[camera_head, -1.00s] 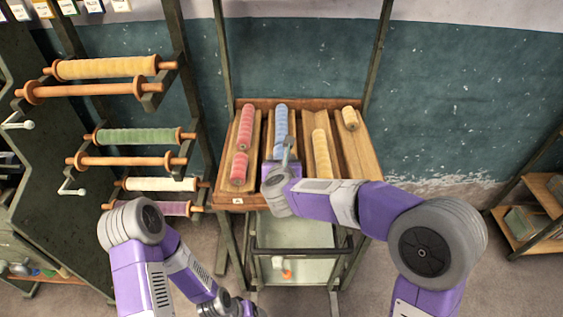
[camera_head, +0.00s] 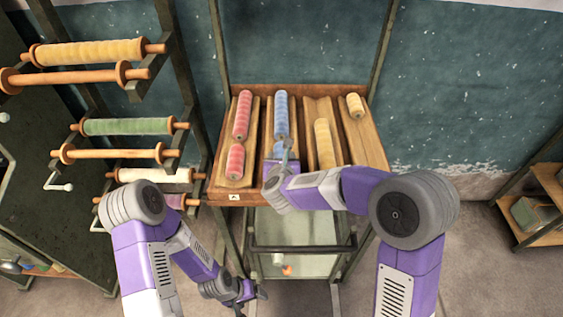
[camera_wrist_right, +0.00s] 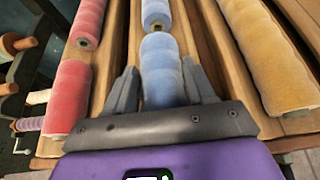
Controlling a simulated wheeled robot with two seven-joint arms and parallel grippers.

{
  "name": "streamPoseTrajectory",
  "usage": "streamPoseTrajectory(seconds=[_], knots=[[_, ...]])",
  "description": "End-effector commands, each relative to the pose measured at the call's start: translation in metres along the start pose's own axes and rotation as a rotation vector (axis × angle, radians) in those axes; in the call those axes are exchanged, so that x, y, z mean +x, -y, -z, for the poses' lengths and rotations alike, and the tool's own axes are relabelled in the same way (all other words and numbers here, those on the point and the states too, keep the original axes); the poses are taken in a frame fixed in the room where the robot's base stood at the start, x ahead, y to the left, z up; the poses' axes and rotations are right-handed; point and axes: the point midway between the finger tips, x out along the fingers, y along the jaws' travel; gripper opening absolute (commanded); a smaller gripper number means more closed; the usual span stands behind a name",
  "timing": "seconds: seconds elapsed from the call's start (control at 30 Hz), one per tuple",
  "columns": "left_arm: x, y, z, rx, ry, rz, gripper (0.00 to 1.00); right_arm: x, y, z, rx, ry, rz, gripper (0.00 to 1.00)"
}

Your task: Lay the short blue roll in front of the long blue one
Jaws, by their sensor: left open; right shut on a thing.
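The long blue roll (camera_head: 281,114) lies in the second groove from the left of the sloped wooden rack. The short blue roll (camera_wrist_right: 163,62) lies in line with it, on the near side, in the right wrist view; the long roll (camera_wrist_right: 155,12) is just beyond its far end. My right gripper (camera_head: 285,152) is over that groove, shut on the short blue roll, with a finger on each side (camera_wrist_right: 162,88). In the head view, my gripper mostly hides the short roll. My left gripper (camera_head: 262,292) is open and empty, low in front of the rack.
Two red rolls (camera_head: 241,118) lie in the groove to the left. A long yellow roll (camera_head: 324,146) and a short yellow one (camera_head: 355,105) lie to the right. The wooden rack (camera_head: 235,186) has raised edges. A frame with spindles (camera_head: 125,127) stands close at left.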

Motion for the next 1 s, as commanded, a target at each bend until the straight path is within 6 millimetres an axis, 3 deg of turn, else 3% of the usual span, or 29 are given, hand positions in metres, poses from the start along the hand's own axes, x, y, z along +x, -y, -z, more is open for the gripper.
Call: streamPoseTrajectory(seconds=[0.77,0.8,0.93,1.0], knots=[[0.015,0.005,0.001,0.000,0.000,0.000,0.79,0.007,0.000,0.015,0.002,0.003,-0.001,0.20],[0.014,0.005,0.001,0.000,0.000,0.000,0.79,0.007,0.000,0.015,0.001,0.001,0.000,0.57],[0.013,0.005,0.001,0.000,0.000,0.000,0.79,0.007,0.000,0.014,0.001,0.001,-0.001,0.77],[0.013,0.005,0.001,0.000,0.000,0.000,0.79,0.007,0.000,0.014,0.001,0.001,-0.001,0.80]])
